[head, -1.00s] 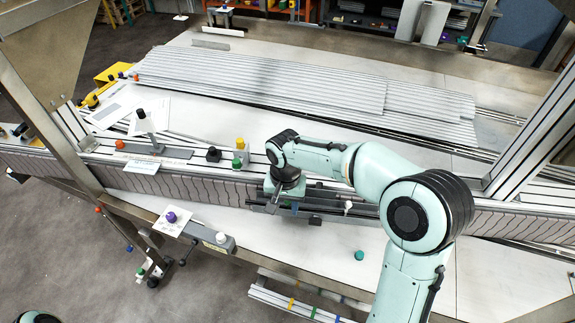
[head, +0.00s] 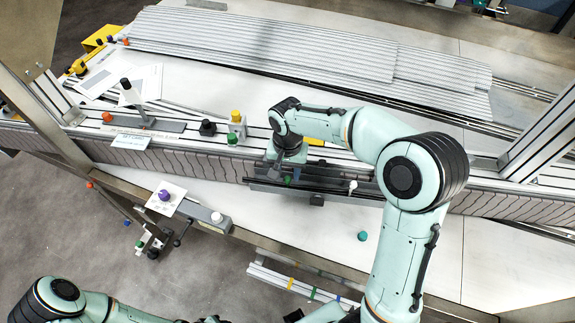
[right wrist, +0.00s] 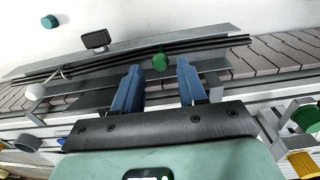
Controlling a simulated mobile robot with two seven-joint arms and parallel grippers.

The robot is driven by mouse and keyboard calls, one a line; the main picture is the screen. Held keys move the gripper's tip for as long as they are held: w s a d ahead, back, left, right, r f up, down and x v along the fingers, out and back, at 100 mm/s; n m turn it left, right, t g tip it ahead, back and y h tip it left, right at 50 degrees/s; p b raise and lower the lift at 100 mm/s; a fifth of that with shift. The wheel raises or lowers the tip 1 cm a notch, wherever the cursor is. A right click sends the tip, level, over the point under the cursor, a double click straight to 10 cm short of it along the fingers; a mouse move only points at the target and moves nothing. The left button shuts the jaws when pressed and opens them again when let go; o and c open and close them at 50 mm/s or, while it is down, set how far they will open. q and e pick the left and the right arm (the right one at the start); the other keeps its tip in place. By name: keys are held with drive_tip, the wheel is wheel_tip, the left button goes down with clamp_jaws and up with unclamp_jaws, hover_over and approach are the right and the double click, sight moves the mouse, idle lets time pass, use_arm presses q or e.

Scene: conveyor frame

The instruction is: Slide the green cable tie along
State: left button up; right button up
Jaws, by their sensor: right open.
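The green cable tie (right wrist: 160,62) shows in the right wrist view as a small green piece on a bundle of dark cables (right wrist: 205,46). The bundle runs along a grey metal tray (right wrist: 215,33). My right gripper (right wrist: 158,76) is open, its two blue fingers reaching toward the bundle with the tie between their tips. The fingers look empty; contact with the cables cannot be told. In the head view my right gripper (head: 284,174) points down at the tray, partly hidden by its own wrist. My left arm shows at the bottom left; its gripper is not visible.
A black block (right wrist: 96,40) sits at the tray's edge. A white knob (head: 352,185) stands at its right end. A teal cap (head: 363,236) lies on the white surface. A yellow button (head: 236,116), black knob (head: 208,128) and purple knob (head: 164,195) stand to the left.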

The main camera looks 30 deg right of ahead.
sight(288, 179)
wheel_tip(288, 179, down, 3)
drive_tip(key=shift+s+f+b, duration=0.1)
drive_tip(key=shift+b, duration=0.5)
drive_tip(key=shift+r, duration=0.3)
clamp_jaws()
use_arm(q)
drive_tip(key=shift+s+f, duration=0.6)
drive_tip(key=shift+f, duration=0.25)
drive_tip(key=shift+w+r+p, duration=0.3)
drive_tip(key=shift+r+p, duration=0.2)
drive_tip(key=shift+p, duration=0.05)
use_arm(e)
drive_tip(key=shift+w+r, duration=0.2)
drive_tip(key=shift+r, duration=0.65)
drive_tip(key=shift+c, duration=1.2)
unclamp_jaws()
drive_tip(key=o, duration=0.4)
drive_tip(key=shift+d+f, duration=0.1)
use_arm(q)
drive_tip(key=shift+w, duration=0.1)
use_arm(e)
drive_tip(key=shift+o, duration=0.2)
